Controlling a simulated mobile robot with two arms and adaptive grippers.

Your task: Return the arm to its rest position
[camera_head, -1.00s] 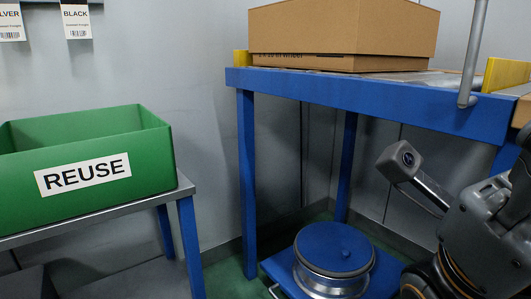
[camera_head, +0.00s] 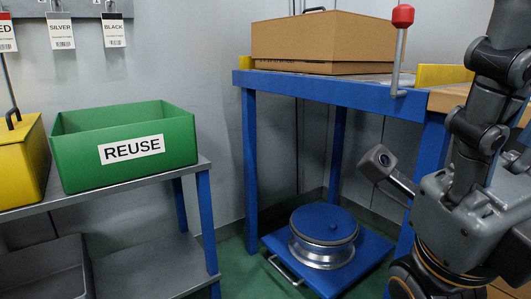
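My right arm (camera_head: 465,170) stands at the right of the head view, its dark links raised and running up out of the top edge. Its gripper is beyond the frame. My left arm and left gripper do not show. A silver wheel spindle with a blue top (camera_head: 323,235) sits on a low blue platform (camera_head: 362,255) under the blue table, apart from my arm.
A green REUSE bin (camera_head: 125,150) stands on a grey shelf (camera_head: 100,190), beside a yellow bin (camera_head: 22,165). A cardboard box (camera_head: 322,40) rests on the blue table (camera_head: 330,92). A red-knobbed lever (camera_head: 401,45) rises at the table's right. Floor between shelf and table is clear.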

